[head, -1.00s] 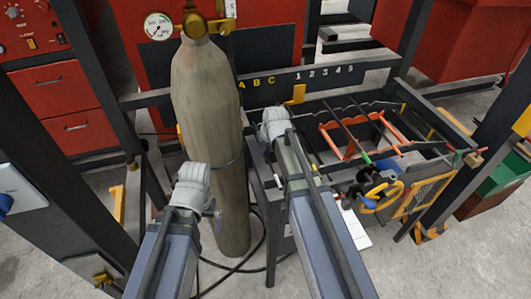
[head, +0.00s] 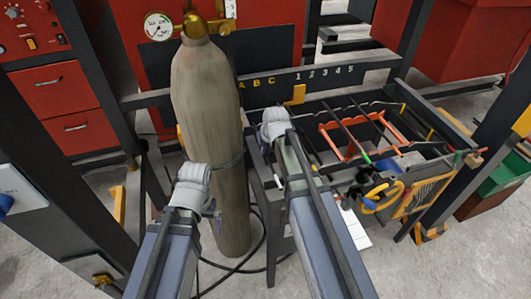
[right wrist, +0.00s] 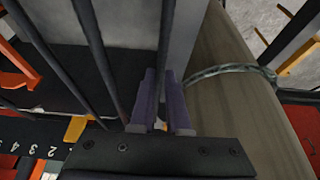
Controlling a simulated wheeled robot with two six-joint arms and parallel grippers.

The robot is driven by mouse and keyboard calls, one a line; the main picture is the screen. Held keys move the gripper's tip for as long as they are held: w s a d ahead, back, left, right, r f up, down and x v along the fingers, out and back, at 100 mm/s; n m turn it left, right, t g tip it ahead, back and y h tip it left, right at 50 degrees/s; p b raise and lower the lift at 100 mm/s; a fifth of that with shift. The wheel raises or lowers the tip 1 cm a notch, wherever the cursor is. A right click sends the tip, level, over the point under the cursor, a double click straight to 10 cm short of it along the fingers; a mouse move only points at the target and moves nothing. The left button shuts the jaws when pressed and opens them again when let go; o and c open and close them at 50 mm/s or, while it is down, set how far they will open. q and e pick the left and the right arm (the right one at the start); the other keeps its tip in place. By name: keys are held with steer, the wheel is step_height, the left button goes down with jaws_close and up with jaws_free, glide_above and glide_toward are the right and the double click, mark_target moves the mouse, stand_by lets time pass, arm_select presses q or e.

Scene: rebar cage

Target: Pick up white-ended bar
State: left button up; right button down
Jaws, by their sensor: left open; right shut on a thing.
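The white-ended bar shows in the head view as a pale tip (head: 280,183) just left of my right forearm. Most of its length is hidden by that arm. In the right wrist view a dark bar (right wrist: 166,40) runs down between the two purple fingers of my right gripper (right wrist: 160,100), which is shut on it. Its white end is out of that view. In the head view the right gripper's fingers are hidden behind the wrist. My left gripper (head: 213,208) is open, low in front of the gas cylinder and away from the bars.
A tall gas cylinder (head: 205,110) stands between my arms. The bar rack (head: 425,157) holds other dark bars, one with a green end (head: 366,159), near orange supports (head: 385,127). A lettered and numbered beam (head: 300,78) runs behind. A yellow clamp (head: 378,194) hangs at the front.

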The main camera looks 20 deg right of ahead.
stand_by(0.6)
arm_select(q)
step_height(320, 180, up, 10)
steer(key=p, duration=1)
arm_select(e)
step_height(320, 180, up, 10)
arm_select(q)
steer(key=shift+d, duration=0.1)
